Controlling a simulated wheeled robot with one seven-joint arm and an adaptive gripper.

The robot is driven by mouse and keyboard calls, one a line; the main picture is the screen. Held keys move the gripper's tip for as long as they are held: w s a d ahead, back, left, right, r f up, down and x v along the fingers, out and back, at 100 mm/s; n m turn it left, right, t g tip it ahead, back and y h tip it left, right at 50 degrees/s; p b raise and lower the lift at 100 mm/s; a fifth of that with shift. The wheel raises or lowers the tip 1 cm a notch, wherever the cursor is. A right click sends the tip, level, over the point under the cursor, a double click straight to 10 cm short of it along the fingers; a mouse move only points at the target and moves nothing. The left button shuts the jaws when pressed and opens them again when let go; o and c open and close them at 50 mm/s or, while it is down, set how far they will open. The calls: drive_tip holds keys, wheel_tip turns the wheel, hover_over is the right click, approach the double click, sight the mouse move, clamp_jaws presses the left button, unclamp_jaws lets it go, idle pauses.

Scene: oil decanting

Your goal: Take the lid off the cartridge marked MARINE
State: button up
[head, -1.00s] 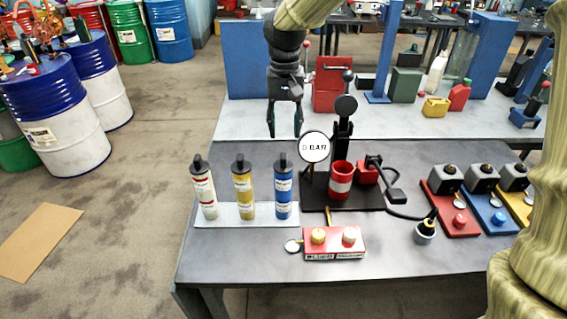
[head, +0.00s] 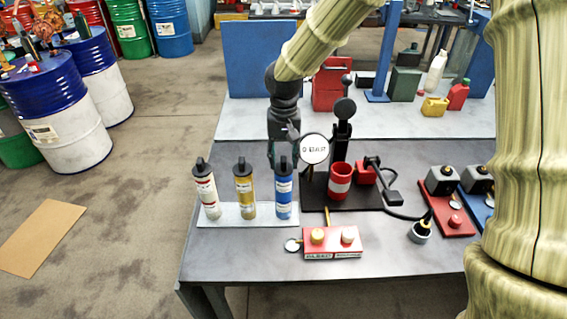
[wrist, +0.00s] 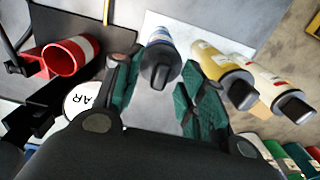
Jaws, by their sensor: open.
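Three upright cartridges with black lids stand in a row: a white one with red bands (head: 207,195), a yellow one (head: 244,193) and a blue one (head: 284,198). Their label lettering is too small to read, so I cannot tell which is marked MARINE. My gripper (head: 284,160) is open and empty, pointing down just behind and above the blue cartridge. In the wrist view the blue cartridge's black lid (wrist: 160,70) appears between my two green-padded fingers. I cannot tell whether they touch it.
The cartridges stand on a pale plate (head: 230,217). A round gauge (head: 314,149) and a red-and-white cup (head: 340,183) are close to the right of my gripper. A red block with two knobs (head: 332,243) sits in front. The table's front left is clear.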

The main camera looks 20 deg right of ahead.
drive_tip(key=shift+f, duration=0.1)
drive_tip(key=c, duration=0.8)
